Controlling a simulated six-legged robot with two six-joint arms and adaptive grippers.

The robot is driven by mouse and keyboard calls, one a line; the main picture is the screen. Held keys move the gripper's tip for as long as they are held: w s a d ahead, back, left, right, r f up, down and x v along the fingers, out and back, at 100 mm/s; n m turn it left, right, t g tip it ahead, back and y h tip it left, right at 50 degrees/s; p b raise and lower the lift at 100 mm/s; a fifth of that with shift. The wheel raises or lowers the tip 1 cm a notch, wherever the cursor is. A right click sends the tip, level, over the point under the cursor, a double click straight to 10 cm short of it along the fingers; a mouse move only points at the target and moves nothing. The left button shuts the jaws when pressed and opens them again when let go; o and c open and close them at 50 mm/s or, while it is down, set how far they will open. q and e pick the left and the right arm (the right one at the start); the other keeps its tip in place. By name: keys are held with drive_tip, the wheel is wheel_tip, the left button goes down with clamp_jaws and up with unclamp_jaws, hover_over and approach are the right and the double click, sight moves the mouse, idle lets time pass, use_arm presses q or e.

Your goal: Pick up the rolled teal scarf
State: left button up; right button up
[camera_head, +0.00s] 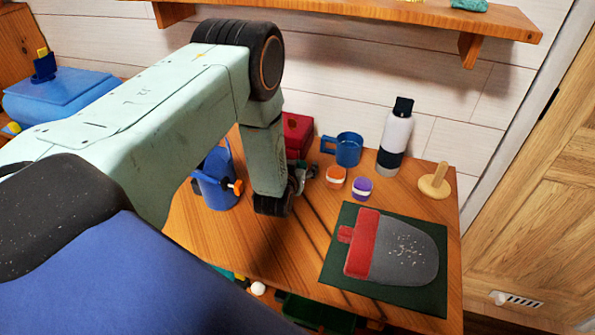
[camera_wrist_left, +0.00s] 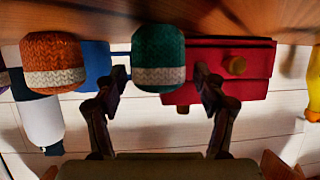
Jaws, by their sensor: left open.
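The rolled teal scarf (camera_wrist_left: 158,55), a knitted roll with a pale grey band, shows in the left wrist view, where the tabletop appears at the top. My left gripper (camera_wrist_left: 160,88) is open, with one finger on each side of the scarf's picture position. The scarf looks just ahead of the fingertips; I cannot tell whether either finger touches it. In the head view my left gripper (camera_head: 301,178) is low over the table, and its arm and wrist hide the scarf or leave it too unclear to make out. My right gripper is not in view.
An orange roll (camera_head: 335,176) and a purple roll (camera_head: 361,188) stand close to the right. Behind are a red box (camera_head: 298,130), a blue mug (camera_head: 347,149) and a bottle (camera_head: 395,138). A blue holder (camera_head: 214,190) is left. A green mat (camera_head: 340,272) lies in front.

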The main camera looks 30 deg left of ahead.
use_arm(q)
drive_tip(key=shift+w, duration=0.1)
drive_tip(key=shift+c, duration=0.3)
drive_tip(key=shift+w+d+f, duration=0.1)
drive_tip(key=c, duration=0.9)
drive_tip(key=shift+c, duration=1.2)
